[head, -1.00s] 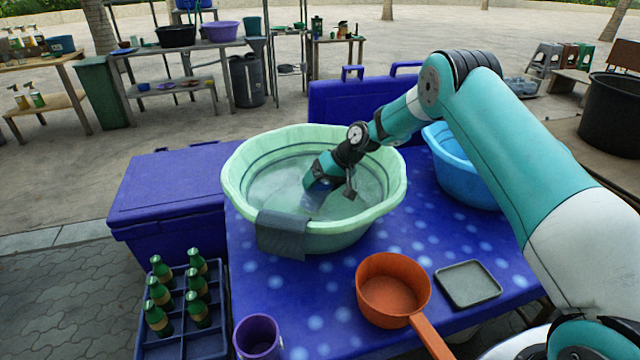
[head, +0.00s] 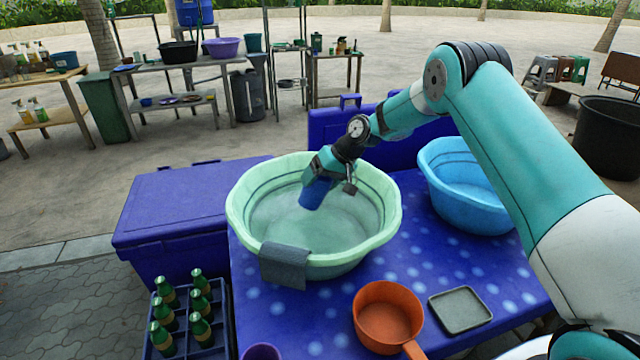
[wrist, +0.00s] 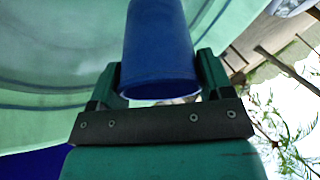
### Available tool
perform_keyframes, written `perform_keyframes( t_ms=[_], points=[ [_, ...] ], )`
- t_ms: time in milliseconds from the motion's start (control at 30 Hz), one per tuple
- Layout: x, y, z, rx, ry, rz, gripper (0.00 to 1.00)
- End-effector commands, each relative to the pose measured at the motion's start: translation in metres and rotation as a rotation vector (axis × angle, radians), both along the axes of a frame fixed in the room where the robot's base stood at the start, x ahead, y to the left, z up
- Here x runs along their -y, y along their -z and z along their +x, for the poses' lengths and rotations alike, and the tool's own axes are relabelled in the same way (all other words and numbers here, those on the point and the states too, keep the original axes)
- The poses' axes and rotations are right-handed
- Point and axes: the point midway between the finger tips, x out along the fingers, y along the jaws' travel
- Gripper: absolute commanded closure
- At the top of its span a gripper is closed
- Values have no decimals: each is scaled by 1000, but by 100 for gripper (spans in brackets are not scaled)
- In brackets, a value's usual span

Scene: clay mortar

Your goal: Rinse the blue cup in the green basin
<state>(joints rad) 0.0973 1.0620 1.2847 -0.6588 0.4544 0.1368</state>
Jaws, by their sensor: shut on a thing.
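The blue cup (head: 315,193) is held by my gripper (head: 319,177) over the green basin (head: 247,235), within its rim. In the head view the cup is tilted and hangs below the gripper, its lower end near the water. In the wrist view the cup (wrist: 158,45) sits between the two fingers of my gripper (wrist: 158,75), which is shut on it. The pale green basin holds greyish water (head: 300,228) and stands on the blue spotted table. Whether the cup touches the water is hard to tell.
A grey cloth (head: 285,265) hangs over the basin's front rim. A blue basin (head: 462,200) stands to the right. An orange dipper (head: 388,318) and a grey tray (head: 460,310) lie in front. A purple cup (head: 262,352) is at the front edge, partly cut off.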

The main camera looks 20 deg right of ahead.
Motion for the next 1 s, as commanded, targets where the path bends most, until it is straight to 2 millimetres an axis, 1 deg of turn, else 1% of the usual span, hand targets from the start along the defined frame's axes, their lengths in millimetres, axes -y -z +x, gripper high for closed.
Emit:
perform_keyframes(
  t_ms=[33,700,833,1000],
  points=[
    [0,-10,0,1,0,0,51],
    [0,-80,0,1,1,-1,51],
    [0,-92,0,1,0,0,51],
    [0,-97,0,1,0,0,51]
  ],
)
